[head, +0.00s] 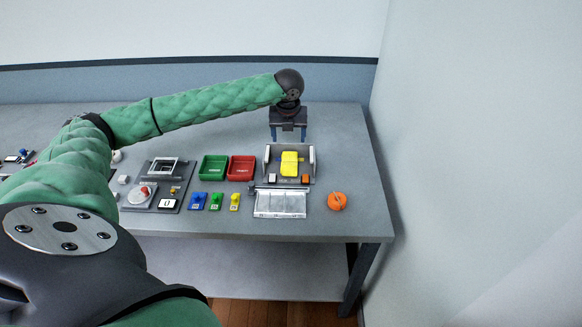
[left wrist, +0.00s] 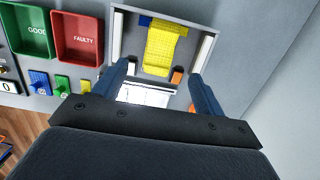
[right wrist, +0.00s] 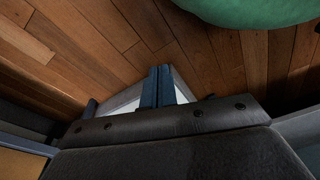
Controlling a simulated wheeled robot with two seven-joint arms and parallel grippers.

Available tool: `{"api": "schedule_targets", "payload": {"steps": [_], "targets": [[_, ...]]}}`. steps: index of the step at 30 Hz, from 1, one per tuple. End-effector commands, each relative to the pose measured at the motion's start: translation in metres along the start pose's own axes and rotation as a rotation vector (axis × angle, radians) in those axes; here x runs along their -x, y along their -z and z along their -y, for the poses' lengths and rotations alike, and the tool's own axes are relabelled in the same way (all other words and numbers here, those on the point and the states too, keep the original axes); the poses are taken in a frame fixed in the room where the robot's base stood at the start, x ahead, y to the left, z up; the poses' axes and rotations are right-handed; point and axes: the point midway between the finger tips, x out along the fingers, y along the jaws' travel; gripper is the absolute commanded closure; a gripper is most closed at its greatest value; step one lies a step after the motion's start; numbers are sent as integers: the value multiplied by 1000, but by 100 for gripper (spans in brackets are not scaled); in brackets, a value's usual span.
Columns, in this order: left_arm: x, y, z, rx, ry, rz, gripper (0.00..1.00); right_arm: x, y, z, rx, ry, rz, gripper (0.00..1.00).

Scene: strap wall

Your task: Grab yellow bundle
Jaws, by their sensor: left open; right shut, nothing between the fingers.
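The yellow bundle (head: 291,163) lies in a grey fixture (head: 266,160) with white side posts, near the right end of the table. In the left wrist view the yellow bundle (left wrist: 166,50) looks like a strap hanging over something blue. My left gripper (head: 288,138) is open above and behind the fixture, apart from the bundle. Its two blue fingers (left wrist: 160,88) frame the fixture in the left wrist view. My right gripper (right wrist: 158,72) is shut and empty, with wooden floor behind it; it does not show in the head view.
A green bin (head: 213,167) and a red bin (head: 242,168) stand left of the fixture. A clear-lidded tray (head: 280,204) lies in front, with an orange round object (head: 337,201) to its right. Small blue, green and yellow blocks sit in front of the bins. A wall closes the right side.

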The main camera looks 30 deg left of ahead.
Motion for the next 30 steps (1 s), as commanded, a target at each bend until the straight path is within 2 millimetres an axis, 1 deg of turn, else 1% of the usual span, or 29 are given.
{"api": "schedule_targets", "payload": {"steps": [1, 5, 6, 9, 12, 15, 18, 22, 26, 30], "targets": [[-11, 2, 0, 0, 0, 0, 29, 3, 8, 2, -2, 3, -3, 100], [-28, 4, 0, 0, 0, 0, 29, 29, 28, 9, -8, 12, 1, 100], [-32, 5, 0, 0, 0, 0, 29, 38, 34, 10, -9, 15, 3, 100], [-41, 6, 0, 0, 0, 0, 29, 61, 44, 14, -12, 21, 8, 100], [-45, 7, 0, 0, 0, 0, 29, 77, 50, 16, -14, 25, 12, 100], [-48, 7, 0, 0, 0, 0, 29, 85, 52, 17, -15, 27, 15, 100], [-54, 7, 0, 0, -1, -2, 29, 84, 52, 16, -15, 25, 15, 100], [-66, 6, 0, 1, -1, -1, 29, 75, 50, 14, -13, 22, 10, 100], [-74, 7, 1, 0, 0, -1, 29, 67, 48, 12, -12, 19, 6, 100], [-84, 6, 1, 1, -2, -2, 29, 53, 42, 9, -9, 14, 2, 100]]}}
